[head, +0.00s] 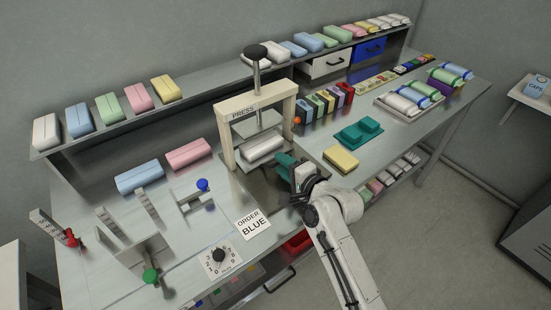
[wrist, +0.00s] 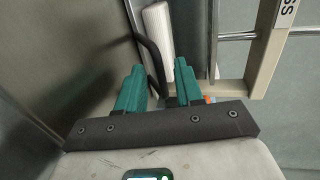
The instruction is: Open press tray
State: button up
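The press (head: 232,108) is a cream frame with a black-knobbed plunger, standing mid-table. A white wrapped pack (head: 263,147) lies in it under the plate. The press tray (head: 262,192) seems to be the dark flat plate beneath it. My gripper (head: 285,164) is at the right front of the press, with teal fingers. In the wrist view my gripper (wrist: 158,85) has its fingers apart. A dark curved handle (wrist: 151,48) runs down to between them; I cannot tell whether they touch it. The white pack (wrist: 158,40) and press frame (wrist: 265,60) lie beyond.
An order card reading BLUE (head: 252,223) and a dial (head: 220,257) lie at the front. Blue and pink packs (head: 188,154) are left of the press. A shelf (head: 215,88) runs behind.

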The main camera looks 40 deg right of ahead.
jog(key=shift+x, duration=1.9)
jog(key=shift+c, duration=0.2)
grip_shut()
